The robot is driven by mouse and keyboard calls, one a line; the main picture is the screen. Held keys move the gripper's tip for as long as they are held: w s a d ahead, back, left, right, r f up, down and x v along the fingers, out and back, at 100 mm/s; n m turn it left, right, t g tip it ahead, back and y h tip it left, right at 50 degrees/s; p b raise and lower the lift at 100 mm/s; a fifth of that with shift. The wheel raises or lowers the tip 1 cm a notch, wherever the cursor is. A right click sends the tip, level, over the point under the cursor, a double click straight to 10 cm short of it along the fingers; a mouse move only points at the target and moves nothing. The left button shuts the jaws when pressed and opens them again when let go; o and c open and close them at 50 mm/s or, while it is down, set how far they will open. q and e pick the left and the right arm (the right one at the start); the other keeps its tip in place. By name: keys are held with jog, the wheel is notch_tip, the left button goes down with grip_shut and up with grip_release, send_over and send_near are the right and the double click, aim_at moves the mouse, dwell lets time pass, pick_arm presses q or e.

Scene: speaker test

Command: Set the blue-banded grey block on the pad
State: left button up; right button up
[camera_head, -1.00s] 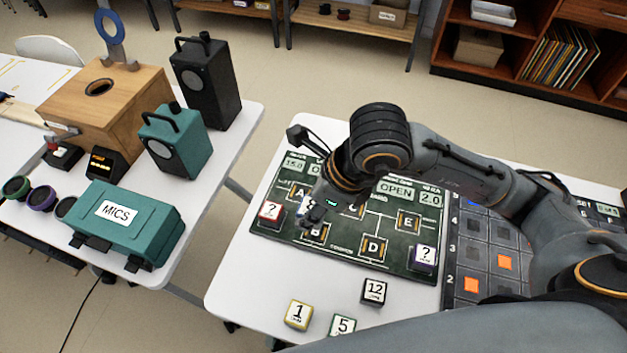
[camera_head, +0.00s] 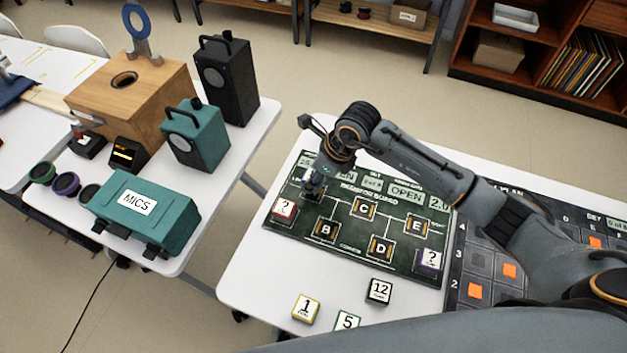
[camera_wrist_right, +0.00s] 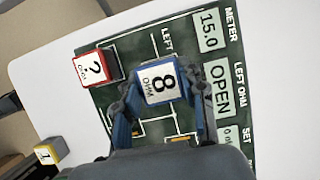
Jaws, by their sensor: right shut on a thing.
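My right gripper (camera_head: 314,186) is over the upper left of the dark green board (camera_head: 290,240). The wrist view shows its two fingers (camera_wrist_right: 162,94) shut on a block (camera_wrist_right: 160,83) with a white top label "8 OHM" and blue at its edges. In the head view the block is mostly hidden by the gripper. I cannot tell whether it touches the board. Lettered pads B (camera_head: 325,230), C (camera_head: 365,209), D (camera_head: 380,248) and E (camera_head: 417,227) show bare; pad A is hidden around the gripper. My left gripper is out of view.
A red "?" block (camera_head: 284,209) stands near the gripper on the board's left, a purple one (camera_head: 430,260) at its right. Blocks 1 (camera_head: 306,308), 12 (camera_head: 379,291) and 5 (camera_head: 347,321) stand in front. A grid panel (camera_head: 478,265) lies to the right.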

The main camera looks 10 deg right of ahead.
jog(key=shift+s+f, duration=0.1)
jog(key=shift+f, duration=1.25)
jog(key=o, duration=1.2)
jog(key=shift+r+p, duration=0.3)
jog(key=shift+p, duration=0.05)
jog(key=b+v, duration=0.1)
jog(key=v, duration=1)
jog(key=shift+s+r, duration=0.15)
jog(key=shift+r, duration=0.2)
